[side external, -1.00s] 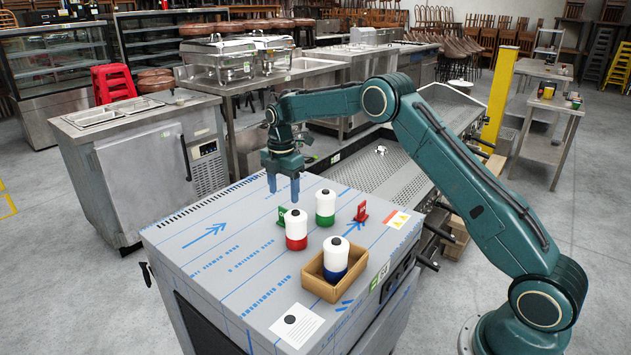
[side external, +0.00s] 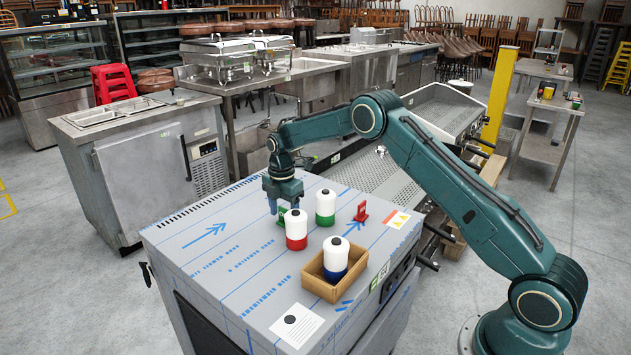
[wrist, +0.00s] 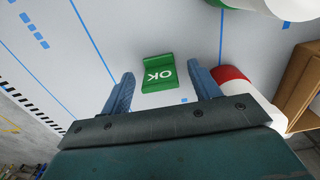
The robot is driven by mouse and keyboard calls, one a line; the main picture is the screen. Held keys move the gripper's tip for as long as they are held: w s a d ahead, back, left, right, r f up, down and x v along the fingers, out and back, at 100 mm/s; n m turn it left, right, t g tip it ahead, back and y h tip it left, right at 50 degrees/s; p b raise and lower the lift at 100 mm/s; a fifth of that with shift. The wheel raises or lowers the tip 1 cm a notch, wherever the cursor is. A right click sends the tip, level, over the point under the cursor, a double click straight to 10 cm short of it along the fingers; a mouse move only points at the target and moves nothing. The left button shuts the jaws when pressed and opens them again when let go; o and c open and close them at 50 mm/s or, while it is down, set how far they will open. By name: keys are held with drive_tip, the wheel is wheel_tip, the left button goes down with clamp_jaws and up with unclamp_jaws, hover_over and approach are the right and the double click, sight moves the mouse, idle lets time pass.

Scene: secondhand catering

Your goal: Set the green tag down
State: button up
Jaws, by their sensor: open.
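The green tag (side external: 281,216) is on the film-covered metal top (side external: 215,262), just behind the red-banded white bottle (side external: 296,229). In the wrist view the green tag (wrist: 158,73) shows white "OK" lettering and an angled shape. My gripper (side external: 284,206) is low over the tag, with its fingers pointing down. In the wrist view my gripper (wrist: 161,82) is open, with one finger on each side of the tag and a visible gap on both sides. The side view shows only part of the tag, beside the fingers.
A green-banded bottle (side external: 325,207) and a red tag (side external: 361,212) stand to the right. A white card (side external: 297,325) lies at the front edge. The left of the top is free.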

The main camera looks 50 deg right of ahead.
drive_tip(key=shift+f, duration=0.55)
drive_tip(key=shift+c, duration=0.2)
drive_tip(key=c, duration=1.1)
drive_tip(key=shift+r, duration=0.15)
wheel_tip(320, 180, up, 20)
idle(0.6)
